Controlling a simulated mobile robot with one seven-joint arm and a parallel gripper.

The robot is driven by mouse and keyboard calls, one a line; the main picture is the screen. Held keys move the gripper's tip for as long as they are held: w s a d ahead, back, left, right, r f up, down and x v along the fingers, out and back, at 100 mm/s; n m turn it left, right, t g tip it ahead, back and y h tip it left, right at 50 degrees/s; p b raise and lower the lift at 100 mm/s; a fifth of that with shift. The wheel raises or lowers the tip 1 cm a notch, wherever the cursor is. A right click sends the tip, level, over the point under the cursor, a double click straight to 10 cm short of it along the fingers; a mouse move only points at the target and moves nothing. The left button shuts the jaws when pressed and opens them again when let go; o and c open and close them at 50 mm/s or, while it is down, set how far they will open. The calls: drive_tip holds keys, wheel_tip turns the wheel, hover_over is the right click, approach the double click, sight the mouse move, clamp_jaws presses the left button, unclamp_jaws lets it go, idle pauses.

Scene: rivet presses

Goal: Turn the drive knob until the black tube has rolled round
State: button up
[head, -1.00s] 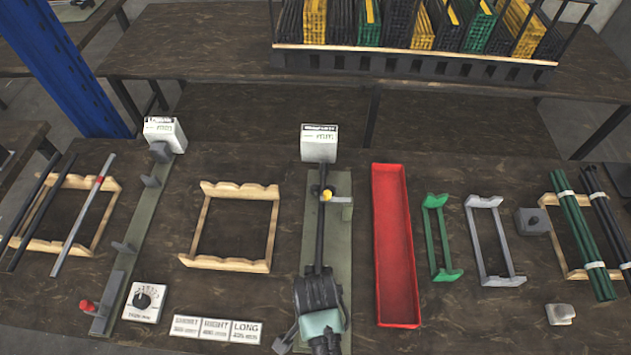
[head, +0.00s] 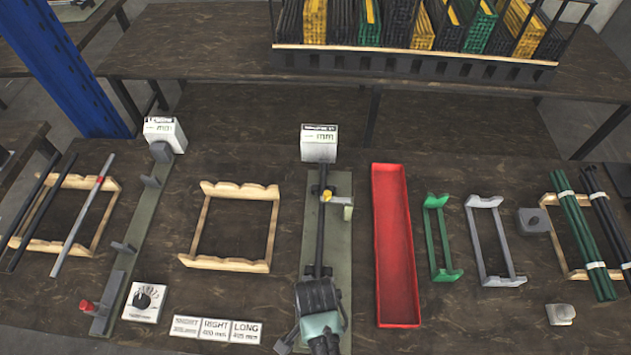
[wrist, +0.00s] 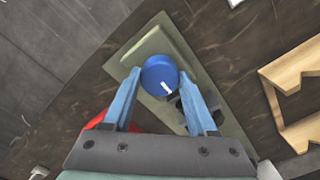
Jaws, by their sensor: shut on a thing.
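The drive knob (wrist: 160,77) is blue and round, with a white line pointing to its lower right in the wrist view. My gripper (wrist: 160,80) is shut on it, one blue finger on either side. In the head view my arm's end (head: 319,310) covers the knob and the near end of the press. The black tube (head: 320,240) runs lengthwise along the green press bed (head: 341,250), from my gripper towards the white display box (head: 319,143). A yellow part (head: 327,196) sits at the tube's far part. The tube's near end is hidden.
A red tray (head: 379,250) lies just right of the press. An empty wooden rack (head: 200,228) stands to its left, with label cards (head: 215,329) in front. Green (head: 431,240) and grey (head: 473,238) cradles stand further right.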

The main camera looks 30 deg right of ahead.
drive_tip(key=shift+c, duration=0.8)
drive_tip(key=shift+n, duration=0.3)
drive_tip(key=shift+r+n+p, duration=0.15)
drive_tip(key=shift+n+p, duration=0.65)
drive_tip(key=shift+n, duration=0.2)
drive_tip(key=n+p, duration=0.1)
drive_tip(key=n, duration=0.2)
drive_tip(key=shift+n+p, duration=0.3)
drive_tip(key=n+p, duration=0.1)
drive_tip(key=n, duration=0.2)
drive_tip(key=shift+n, duration=0.3)
drive_tip(key=shift+n+p, duration=0.5)
drive_tip(key=shift+n, duration=1.4)
